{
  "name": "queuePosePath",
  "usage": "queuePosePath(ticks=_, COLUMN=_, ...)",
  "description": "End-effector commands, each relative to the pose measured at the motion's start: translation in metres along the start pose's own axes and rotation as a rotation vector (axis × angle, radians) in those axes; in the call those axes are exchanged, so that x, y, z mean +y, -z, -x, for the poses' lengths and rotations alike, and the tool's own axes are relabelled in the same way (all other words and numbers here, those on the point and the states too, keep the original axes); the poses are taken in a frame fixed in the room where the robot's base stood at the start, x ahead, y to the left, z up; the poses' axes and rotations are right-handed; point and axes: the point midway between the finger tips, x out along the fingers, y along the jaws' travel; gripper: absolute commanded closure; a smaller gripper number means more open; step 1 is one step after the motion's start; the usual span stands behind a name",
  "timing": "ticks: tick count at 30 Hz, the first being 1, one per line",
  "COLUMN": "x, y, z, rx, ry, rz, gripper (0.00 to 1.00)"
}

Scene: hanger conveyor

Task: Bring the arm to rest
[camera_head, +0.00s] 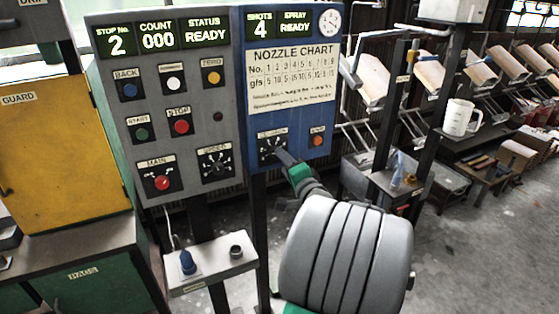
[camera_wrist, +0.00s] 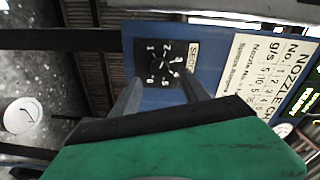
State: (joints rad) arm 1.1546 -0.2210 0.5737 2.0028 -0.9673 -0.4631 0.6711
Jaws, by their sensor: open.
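My gripper (camera_head: 287,160) reaches up to the lower part of the blue panel (camera_head: 241,70) in the head view. In the wrist view my gripper (camera_wrist: 160,80) is open, with one finger on each side of the black numbered dial (camera_wrist: 161,62) and nothing between them. The same dial (camera_head: 268,149) shows in the head view, partly behind the fingers. I cannot tell whether a finger touches the dial. My grey forearm covers the floor below the panel.
A grey panel (camera_head: 218,116) with buttons and switches stands left of the blue one. Below it, a shelf (camera_head: 212,262) holds a blue nozzle-like piece (camera_head: 188,262).

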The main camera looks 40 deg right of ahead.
Motion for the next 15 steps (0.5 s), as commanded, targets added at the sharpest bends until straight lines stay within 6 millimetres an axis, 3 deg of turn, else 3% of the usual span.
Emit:
queuePosePath(ticks=3, x=0.002, y=0.001, z=0.022, rx=0.003, ry=-0.001, rz=0.001, gripper=0.47)
queuePosePath(ticks=6, x=0.001, y=0.000, z=0.031, rx=0.001, ry=0.000, rz=-0.001, gripper=0.47)
queuePosePath(ticks=15, x=0.000, y=-0.001, z=0.033, rx=-0.001, ry=0.000, rz=-0.001, gripper=0.47)
